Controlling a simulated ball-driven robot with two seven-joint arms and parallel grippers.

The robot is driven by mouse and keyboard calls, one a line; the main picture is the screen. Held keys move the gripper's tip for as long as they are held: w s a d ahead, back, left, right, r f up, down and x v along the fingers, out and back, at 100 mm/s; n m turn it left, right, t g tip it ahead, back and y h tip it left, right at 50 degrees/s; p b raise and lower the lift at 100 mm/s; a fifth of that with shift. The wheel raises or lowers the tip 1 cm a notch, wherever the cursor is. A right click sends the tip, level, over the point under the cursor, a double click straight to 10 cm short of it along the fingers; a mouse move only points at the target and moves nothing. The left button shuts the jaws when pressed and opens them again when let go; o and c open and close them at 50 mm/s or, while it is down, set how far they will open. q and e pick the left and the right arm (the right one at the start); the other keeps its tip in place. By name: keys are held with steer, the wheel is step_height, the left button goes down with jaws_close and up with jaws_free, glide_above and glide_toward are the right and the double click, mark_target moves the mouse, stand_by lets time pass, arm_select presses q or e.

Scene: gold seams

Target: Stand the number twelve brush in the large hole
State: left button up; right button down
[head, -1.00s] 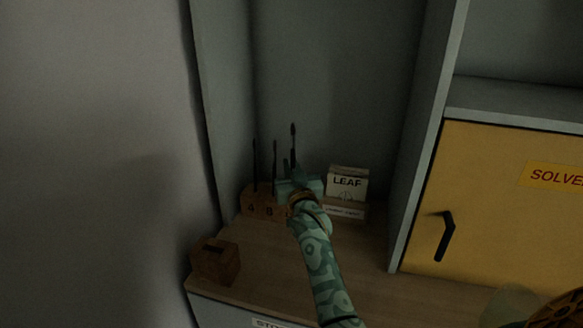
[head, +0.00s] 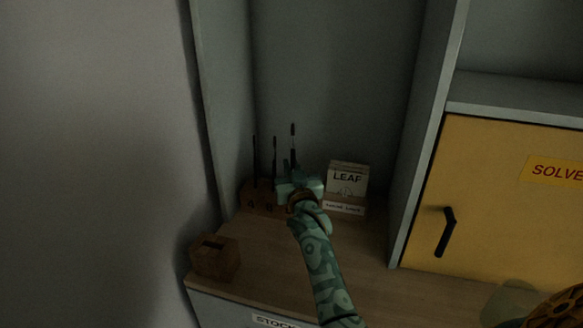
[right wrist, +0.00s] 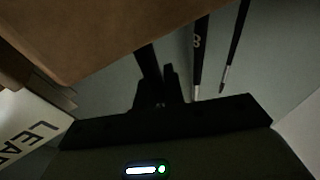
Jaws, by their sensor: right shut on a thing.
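A wooden brush block (head: 257,198) with numbers on its front stands at the back left of the counter. Two thin dark brushes (head: 254,158) (head: 274,156) stand upright in it. My right gripper (head: 293,183) is at the block's right end, shut on a thicker dark brush (head: 292,143) that points upright. In the right wrist view the jaws (right wrist: 162,95) close around that brush's dark shaft (right wrist: 149,65). A brush marked 8 (right wrist: 198,48) is beside it, apart from the jaws. The gripper hides the large hole, so I cannot tell whether the held brush is seated. My left gripper is out of view.
A white LEAF box (head: 347,177) stands just right of the gripper, behind a small labelled block (head: 344,208). A slotted wooden box (head: 215,258) sits at the front left. Alcove walls close in left and behind. The counter's front middle is clear.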

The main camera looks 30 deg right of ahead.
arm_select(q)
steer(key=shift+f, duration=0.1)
arm_select(e)
steer(key=shift+f, duration=0.2)
steer(key=shift+f+b, duration=0.55)
steer(key=shift+f, duration=0.55)
steer(key=c, duration=1.4)
jaws_free()
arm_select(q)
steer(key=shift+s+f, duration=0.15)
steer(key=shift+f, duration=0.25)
